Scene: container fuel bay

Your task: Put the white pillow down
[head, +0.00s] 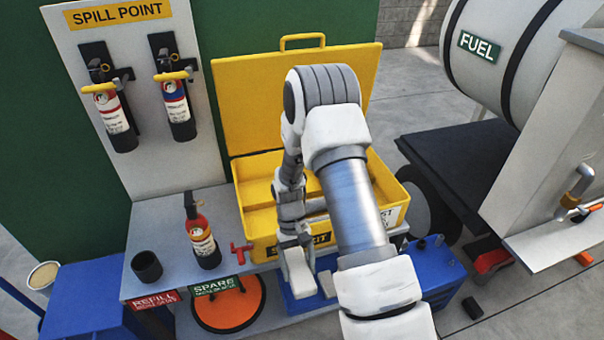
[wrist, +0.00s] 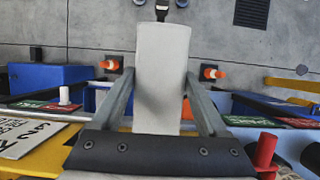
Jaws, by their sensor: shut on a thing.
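The white pillow (wrist: 162,75) is a long pale block between the two grey fingers of my gripper (wrist: 163,90) in the wrist view. My gripper is shut on it. In the head view, the white pillow (head: 298,272) hangs below my wrist, just in front of the open yellow box (head: 262,250), near the front edge of the bench. It appears apart from the box and above the blue unit below. My arm hides part of the box's inside and front, so I cannot tell what lies there.
The grey bench (head: 150,285) holds a small extinguisher (head: 201,235) and a black cup (head: 146,266). A red tap-like fitting (head: 241,253) sits beside the box. Two extinguishers hang on the spill point board (head: 150,100). The fuel tank (head: 500,65) stands right. Orange cones (wrist: 111,64) stand on the floor.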

